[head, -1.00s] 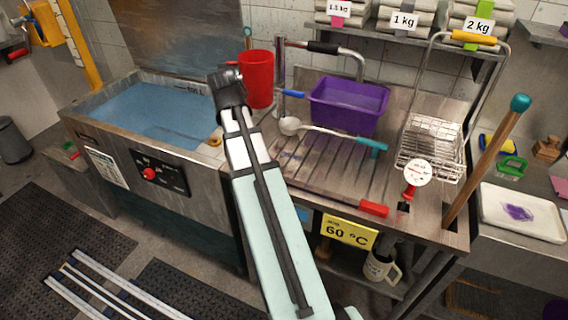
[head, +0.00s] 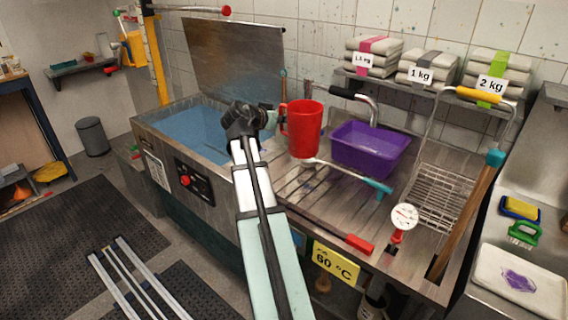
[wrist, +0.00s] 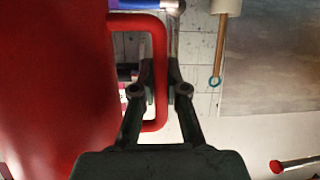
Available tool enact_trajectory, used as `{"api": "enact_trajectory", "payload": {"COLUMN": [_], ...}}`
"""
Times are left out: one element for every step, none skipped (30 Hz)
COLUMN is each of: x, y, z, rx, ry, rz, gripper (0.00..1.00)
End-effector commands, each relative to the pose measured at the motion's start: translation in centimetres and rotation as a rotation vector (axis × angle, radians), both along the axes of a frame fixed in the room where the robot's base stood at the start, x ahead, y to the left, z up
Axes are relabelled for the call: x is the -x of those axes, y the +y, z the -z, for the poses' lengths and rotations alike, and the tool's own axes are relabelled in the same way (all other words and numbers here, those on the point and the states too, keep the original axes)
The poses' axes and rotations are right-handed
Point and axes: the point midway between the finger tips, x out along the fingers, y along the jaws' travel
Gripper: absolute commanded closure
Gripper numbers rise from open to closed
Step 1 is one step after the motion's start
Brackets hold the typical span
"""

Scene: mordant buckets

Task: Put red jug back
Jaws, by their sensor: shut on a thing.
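The red jug (head: 306,125) is upright at the left part of the drainboard, left of the purple tub. My gripper (head: 276,119) is at the jug's left side, shut on its handle. In the wrist view the jug (wrist: 55,90) fills the left side, and its looped handle passes between my fingertips (wrist: 160,90). I cannot tell whether the base touches the drainboard.
The blue-filled vat (head: 195,128) is left of the jug. The purple tub (head: 368,150), a teal-handled ladle (head: 350,173), a wire basket (head: 442,195) and a red-handled tool (head: 360,243) crowd the ribbed drainboard (head: 325,215). Labelled bundles sit on the shelf above.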

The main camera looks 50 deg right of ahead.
Motion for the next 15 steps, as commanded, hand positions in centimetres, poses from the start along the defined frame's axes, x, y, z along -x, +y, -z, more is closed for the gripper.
{"api": "enact_trajectory", "payload": {"x": [0.2, 0.2, 0.1, 0.1, 0.1, 0.1, 0.1, 0.1, 0.1, 0.1, 0.0, 0.0, 0.0, 0.0, 0.0], "y": [0.1, 0.1, 0.1, 0.1, 0.1, 0.1, 0.1, 0.1, 0.1, 0.1, 0.1, 0.1, 0.1, 0.1, 0.1], "z": [1.1, 1.7, 2.6, 3.2, 3.8, 4.6, 5.2, 5.8, 6.6, 7.2, 7.8, 8.4, 9.0, 9.4, 10.0], "rx": [-0.002, -0.002, -0.002, -0.002, -0.002, -0.002, -0.002, -0.002, -0.001, -0.001, -0.002, -0.002, -0.002, -0.001, -0.001], "ry": [0.004, 0.003, 0.005, 0.004, 0.004, 0.004, 0.003, 0.004, 0.003, 0.004, 0.004, 0.003, 0.004, 0.004, 0.003], "rz": [-0.001, -0.002, -0.002, -0.001, -0.003, -0.004, -0.002, -0.003, -0.002, -0.004, -0.004, -0.002, -0.003, -0.004, -0.004], "gripper": [1.0, 1.0, 1.0, 1.0, 1.0, 1.0, 1.0, 1.0, 1.0, 1.0, 1.0, 1.0, 1.0, 1.0, 1.0]}}
